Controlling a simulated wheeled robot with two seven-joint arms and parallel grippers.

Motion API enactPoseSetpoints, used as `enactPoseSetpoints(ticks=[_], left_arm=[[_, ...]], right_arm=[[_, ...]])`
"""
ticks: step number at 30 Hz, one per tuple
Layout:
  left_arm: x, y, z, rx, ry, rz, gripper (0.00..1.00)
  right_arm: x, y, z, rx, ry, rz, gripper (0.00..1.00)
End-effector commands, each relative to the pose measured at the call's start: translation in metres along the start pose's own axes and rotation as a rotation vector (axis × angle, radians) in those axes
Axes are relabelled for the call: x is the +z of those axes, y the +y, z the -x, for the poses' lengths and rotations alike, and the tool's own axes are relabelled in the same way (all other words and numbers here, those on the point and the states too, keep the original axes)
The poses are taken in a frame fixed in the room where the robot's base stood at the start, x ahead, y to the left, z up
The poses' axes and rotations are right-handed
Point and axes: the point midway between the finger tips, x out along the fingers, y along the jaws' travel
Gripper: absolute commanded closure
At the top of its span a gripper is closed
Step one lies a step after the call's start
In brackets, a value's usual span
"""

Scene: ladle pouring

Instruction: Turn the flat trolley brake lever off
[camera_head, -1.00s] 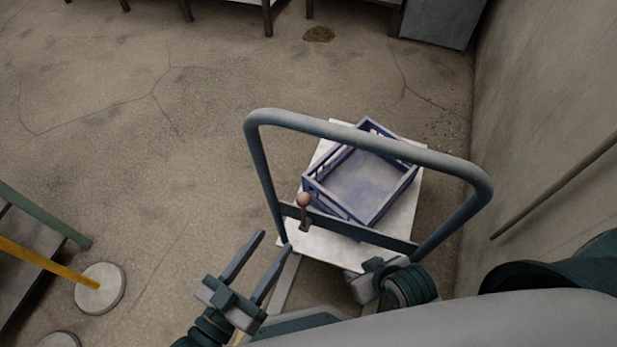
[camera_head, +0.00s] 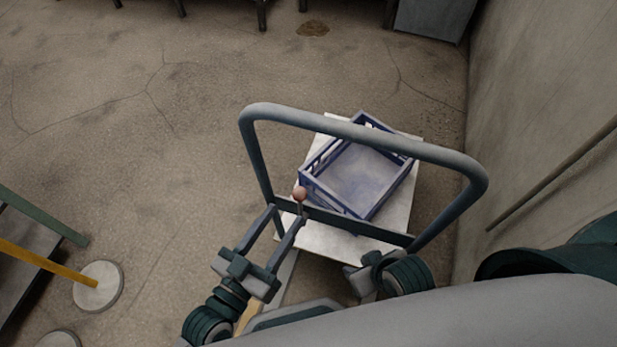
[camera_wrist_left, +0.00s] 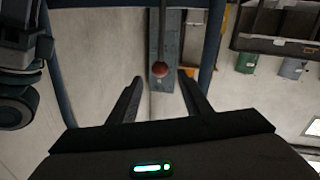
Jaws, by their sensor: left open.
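The flat trolley (camera_head: 320,238) has a white deck and a tall grey push handle (camera_head: 360,133). Its brake lever (camera_head: 300,195) has a round reddish knob and stands at the left part of the handle's lower crossbar. The knob (camera_wrist_left: 159,69) also shows in the left wrist view, between and just beyond the fingertips. My left gripper (camera_head: 286,214) is open, its fingers pointing at the lever with the tips close to it; I cannot tell whether they touch it. My right gripper (camera_head: 362,278) is near the trolley's near right edge; its fingers are not clear.
A blue crate (camera_head: 318,191) sits on the trolley deck. A wall (camera_head: 540,120) stands close on the right. A yellow bar on a round base (camera_head: 101,287) is at the left. The floor left of the trolley is clear.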

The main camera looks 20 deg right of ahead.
Motion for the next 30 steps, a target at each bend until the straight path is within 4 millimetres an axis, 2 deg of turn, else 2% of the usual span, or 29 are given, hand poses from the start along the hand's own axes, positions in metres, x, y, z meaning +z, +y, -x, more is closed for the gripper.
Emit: enactPoseSetpoints(ticks=[9, 18, 24, 30], left_arm=[[-0.001, 0.0, -0.06, -0.001, 0.004, 0.001, 0.56], [-0.001, 0.0, -0.104, 0.0, 0.003, 0.0, 0.56], [0.0, 0.0, -0.117, 0.0, 0.001, 0.001, 0.56], [0.0, 0.0, -0.119, 0.0, 0.0, 0.0, 0.56]], right_arm=[[0.0, 0.0, 0.0, 0.001, -0.002, -0.001, 0.69], [-0.002, 0.0, -0.001, -0.001, 0.008, -0.001, 0.69], [-0.003, -0.001, -0.001, -0.003, 0.013, 0.0, 0.69], [-0.004, -0.001, 0.0, -0.004, 0.014, 0.0, 0.69]])
